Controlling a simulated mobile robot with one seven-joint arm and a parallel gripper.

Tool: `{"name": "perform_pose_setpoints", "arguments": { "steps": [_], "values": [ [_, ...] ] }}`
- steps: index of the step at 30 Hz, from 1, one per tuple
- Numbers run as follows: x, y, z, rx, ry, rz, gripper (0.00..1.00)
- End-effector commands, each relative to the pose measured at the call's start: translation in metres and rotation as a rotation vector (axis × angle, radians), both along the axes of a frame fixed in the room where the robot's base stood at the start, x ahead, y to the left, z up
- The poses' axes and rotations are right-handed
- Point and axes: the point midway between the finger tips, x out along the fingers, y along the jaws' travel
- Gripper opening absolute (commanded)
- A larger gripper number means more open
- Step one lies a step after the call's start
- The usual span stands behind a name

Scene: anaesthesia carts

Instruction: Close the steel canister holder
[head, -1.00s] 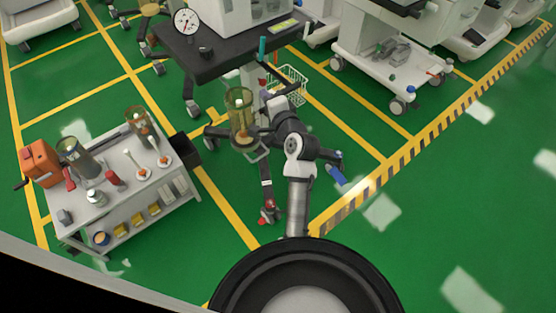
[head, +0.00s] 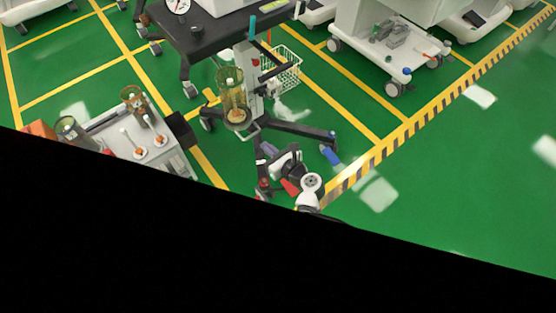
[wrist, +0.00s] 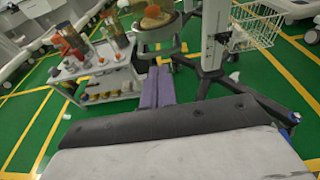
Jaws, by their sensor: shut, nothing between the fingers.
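The steel canister holder (head: 247,132) is a pale metal bracket low on the dark-topped cart. A clear amber-tinted canister (head: 231,88) with orange-brown contents at its bottom stands upright in it. In the wrist view the holder (wrist: 158,50) is at top centre, just beyond my fingertips, with the canister base (wrist: 155,18) above it. I cannot tell how far the holder stands open. My gripper (wrist: 158,72) shows two purple fingers side by side, shut and empty, pointing toward the holder. In the head view my gripper (head: 268,150) is small, below the holder.
A white wire basket (head: 280,72) hangs right of the cart's post. The cart's dark wheeled legs (head: 300,128) spread low near my arm. A grey side trolley (head: 178,160) with canisters and tools stands left. Green floor is clear on the right. Black covers the lower head view.

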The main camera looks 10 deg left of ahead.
Motion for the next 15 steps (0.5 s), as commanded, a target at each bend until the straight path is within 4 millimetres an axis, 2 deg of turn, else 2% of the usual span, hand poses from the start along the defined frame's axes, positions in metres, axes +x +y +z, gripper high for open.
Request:
{"name": "perform_pose_setpoints", "arguments": {
  "steps": [1,6,15],
  "values": [
    [0.007,0.009,-0.007,-0.002,-0.004,0.003,0.0],
    [0.022,0.03,-0.012,-0.002,-0.003,0.002,0.0],
    [0.031,0.042,-0.011,-0.002,-0.001,-0.001,0.0]
  ]
}}
